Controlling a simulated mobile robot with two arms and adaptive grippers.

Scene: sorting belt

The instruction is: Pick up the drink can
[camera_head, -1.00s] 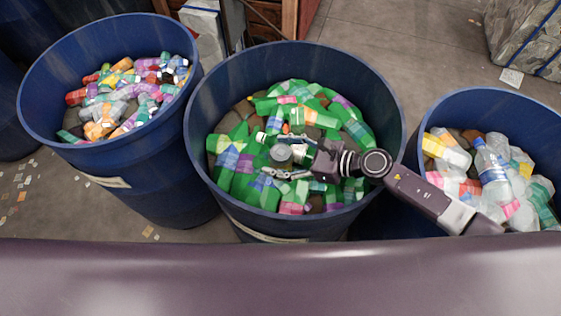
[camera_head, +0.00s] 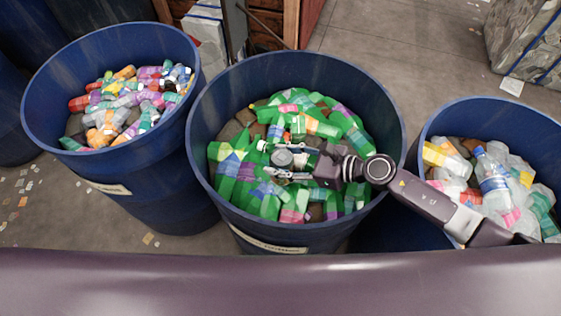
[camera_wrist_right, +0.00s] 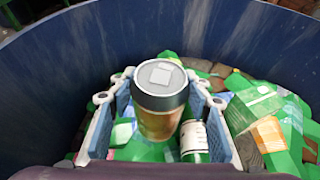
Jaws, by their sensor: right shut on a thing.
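The drink can (camera_head: 283,158) is upright between the fingers of my right gripper (camera_head: 290,160), over the middle blue bin. In the right wrist view the can (camera_wrist_right: 159,100) shows a grey lid and a gold-brown side, and the fingers of the gripper (camera_wrist_right: 158,115) stand on both sides of it. The gripper is shut on the can. From the head the can's side is mostly hidden; its lid shows. My left gripper is not in view.
The middle bin (camera_head: 232,222) holds many green bottles, and its wall (camera_wrist_right: 60,60) rises around the gripper. A left bin (camera_head: 150,195) holds mixed coloured bottles. A right bin (camera_head: 433,122) holds clear bottles, including one with a blue label (camera_head: 492,180).

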